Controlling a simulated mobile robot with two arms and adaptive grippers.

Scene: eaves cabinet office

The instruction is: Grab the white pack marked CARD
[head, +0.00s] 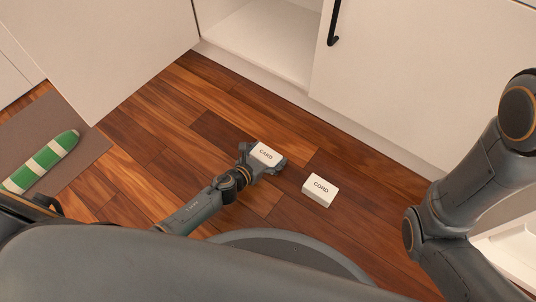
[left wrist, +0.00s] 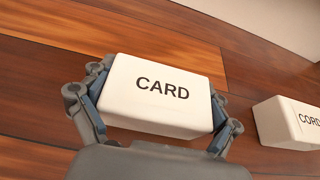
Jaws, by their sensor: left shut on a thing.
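The white pack marked CARD (head: 265,154) is between the fingers of my left gripper (head: 262,162), low over the wooden floor. In the left wrist view the CARD pack (left wrist: 160,92) faces me with its lettering readable. The left gripper (left wrist: 155,115) is shut on it, with one finger at each side. Whether the pack touches the floor I cannot tell. A similar white pack marked CORD (head: 320,190) lies on the floor to the right, apart from the gripper; it also shows in the left wrist view (left wrist: 287,123). My right gripper is not in view.
A white cabinet (head: 400,75) with a black handle (head: 334,22) stands behind, with an open compartment (head: 265,40) beside its door. A green and white striped roll (head: 45,160) lies on a brown mat (head: 88,152) at left. Bare floor (head: 150,125) lies between mat and gripper.

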